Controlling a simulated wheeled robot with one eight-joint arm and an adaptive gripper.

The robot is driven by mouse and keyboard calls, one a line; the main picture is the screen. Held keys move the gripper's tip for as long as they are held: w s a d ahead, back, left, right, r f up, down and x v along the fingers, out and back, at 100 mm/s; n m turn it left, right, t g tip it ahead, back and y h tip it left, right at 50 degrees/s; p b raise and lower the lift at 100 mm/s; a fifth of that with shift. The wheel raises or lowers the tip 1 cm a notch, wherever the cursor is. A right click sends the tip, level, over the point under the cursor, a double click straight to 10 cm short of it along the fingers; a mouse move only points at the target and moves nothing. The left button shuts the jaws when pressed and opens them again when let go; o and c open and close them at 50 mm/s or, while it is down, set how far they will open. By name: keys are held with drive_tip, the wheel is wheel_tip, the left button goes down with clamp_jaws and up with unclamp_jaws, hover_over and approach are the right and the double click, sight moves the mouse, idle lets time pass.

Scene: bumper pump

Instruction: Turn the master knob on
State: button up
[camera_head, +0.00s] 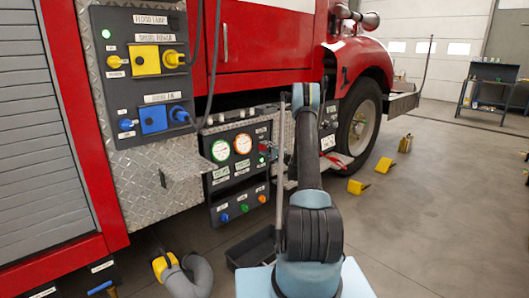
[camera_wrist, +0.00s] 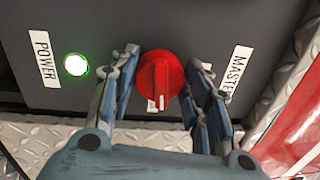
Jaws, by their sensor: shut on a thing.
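The master knob (camera_wrist: 160,78) is red with a raised grip bar and a white mark, and sits on a dark panel beside a white MASTER label (camera_wrist: 236,72). My gripper (camera_wrist: 163,58) has one finger on each side of the knob and is shut on it; the fingers hide part of its sides. On the left of the knob, a POWER light (camera_wrist: 76,65) glows green next to its label (camera_wrist: 45,60). In the head view, red also shows at the control panel's right side, but my arm is close in front and the grip is unclear.
The lower control panel (camera_head: 224,195) on the red truck has two round gauges and several coloured buttons. A diamond-plate ledge (camera_head: 186,165) juts out to its left. A grey hose (camera_head: 188,275) and a black bin (camera_head: 252,248) are on the floor below.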

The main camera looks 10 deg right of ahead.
drive_tip(key=shift+d+m, duration=0.15)
drive_tip(key=shift+m, duration=0.75)
drive_tip(key=o, duration=1)
drive_tip(key=shift+f, duration=0.15)
drive_tip(key=shift+o, duration=0.3)
drive_tip(key=r+v, duration=0.1)
drive_tip(key=v, duration=1)
drive_tip(key=shift+s+d+f, duration=0.15)
drive_tip(key=shift+s+f, duration=0.25)
drive_tip(key=shift+f, duration=0.05)
